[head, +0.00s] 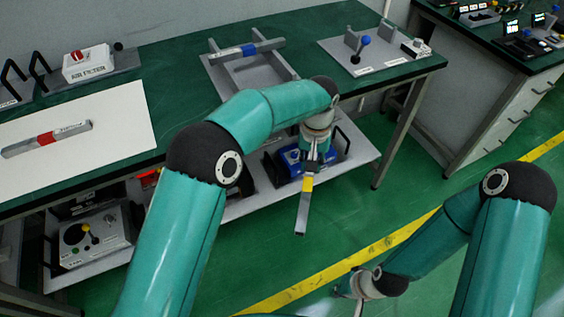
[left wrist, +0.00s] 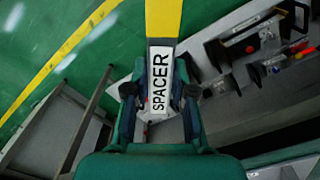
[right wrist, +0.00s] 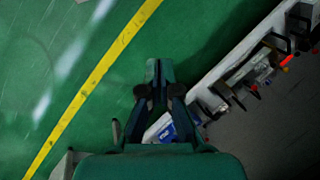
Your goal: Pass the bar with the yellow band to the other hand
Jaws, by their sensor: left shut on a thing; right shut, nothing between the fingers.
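The bar with the yellow band (head: 303,212) hangs from my left gripper (head: 310,165) in front of the bench, pointing down and tilted slightly. Its yellow band is just below the fingers. In the left wrist view the bar (left wrist: 163,18) runs between the fingers, with a white "SPACER" label there. My left gripper is shut on that labelled part. My right gripper (head: 347,287) is low at the bottom of the head view, apart from the bar. In the right wrist view (right wrist: 158,72) its fingers are closed and empty, over the floor.
A bar with a red band (head: 47,138) lies on a white board (head: 130,112) on the bench. A bar with a blue band (head: 242,52) rests across a grey frame (head: 222,82). A lower shelf (head: 360,158) holds equipment behind my left gripper. Green floor is open between the arms.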

